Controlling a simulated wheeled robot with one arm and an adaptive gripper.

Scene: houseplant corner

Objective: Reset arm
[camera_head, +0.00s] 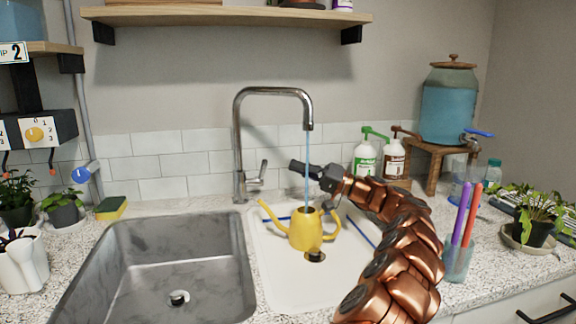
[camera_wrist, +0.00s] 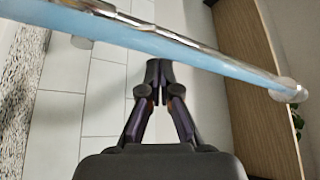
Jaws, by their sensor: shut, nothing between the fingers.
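My copper-coloured arm (camera_head: 395,235) reaches from the lower right toward the tap. My gripper (camera_head: 294,166) is shut and empty, pointing left beside the water stream, above the yellow watering can; the wrist view shows its fingertips together (camera_wrist: 158,64). In the head view, the chrome tap (camera_head: 239,140) arches over the sink, and a blue water stream (camera_head: 307,165) falls from its spout into the watering can (camera_head: 303,232). The can stands upright on the white drainboard (camera_head: 285,285). The wrist view also shows the stream (camera_wrist: 130,45) crossing close above the fingertips.
An empty steel sink (camera_head: 165,270) is on the left. Green and brown pump bottles (camera_head: 366,160) stand behind my arm. A blue dispenser (camera_head: 448,105) is on a wooden stand. A cup with pens (camera_head: 458,262) sits right of my arm. A wooden shelf (camera_head: 225,15) hangs above.

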